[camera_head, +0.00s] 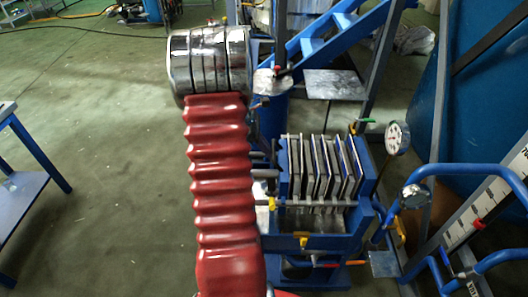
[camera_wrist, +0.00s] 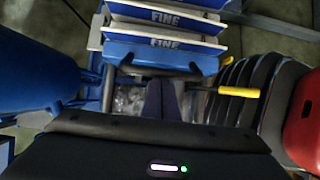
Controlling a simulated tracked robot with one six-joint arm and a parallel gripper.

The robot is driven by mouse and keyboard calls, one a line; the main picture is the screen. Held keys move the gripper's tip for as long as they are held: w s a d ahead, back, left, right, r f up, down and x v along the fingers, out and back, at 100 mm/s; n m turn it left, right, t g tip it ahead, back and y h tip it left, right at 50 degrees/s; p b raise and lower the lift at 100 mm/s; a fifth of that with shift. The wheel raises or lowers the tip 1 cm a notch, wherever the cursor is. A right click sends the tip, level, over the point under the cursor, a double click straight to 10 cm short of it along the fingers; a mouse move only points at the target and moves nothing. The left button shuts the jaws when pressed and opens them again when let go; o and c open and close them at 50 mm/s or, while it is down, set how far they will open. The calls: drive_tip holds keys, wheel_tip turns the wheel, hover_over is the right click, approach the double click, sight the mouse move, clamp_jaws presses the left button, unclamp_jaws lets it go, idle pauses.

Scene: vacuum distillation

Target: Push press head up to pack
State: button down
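The filter press (camera_head: 320,236) is a blue frame holding several upright grey-white plates in the head view. Its blue press head (camera_head: 283,168) is at the left end of the plates, partly hidden by my red arm. In the wrist view the blue press head (camera_wrist: 160,56) spans the top middle, below pale plates marked "FINE" (camera_wrist: 165,17). My gripper (camera_wrist: 162,84) points at the press head; its two dark fingers look close together with nothing visible between them. The tips are just below the press head; I cannot tell whether they touch. The head view hides my gripper behind my arm.
A yellow-ended handle (camera_wrist: 238,91) sticks out right of my fingers. A blue tank (camera_wrist: 35,75) stands at left in the wrist view. Right of the press are a gauge (camera_head: 397,138) and blue pipe frame (camera_head: 460,170). Open floor (camera_head: 110,170) lies at left.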

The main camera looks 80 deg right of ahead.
drive_tip(key=shift+s+d, duration=0.45)
drive_tip(key=shift+s, duration=1.45)
drive_tip(key=shift+s+d, duration=0.4)
drive_tip(key=shift+s, duration=1.55)
drive_tip(key=shift+s+d, duration=0.45)
drive_tip(key=shift+s, duration=1.45)
wheel_tip(320, 180, up, 9)
drive_tip(key=w, duration=0.1)
drive_tip(key=shift+w+a, duration=0.15)
drive_tip(key=shift+w, duration=0.05)
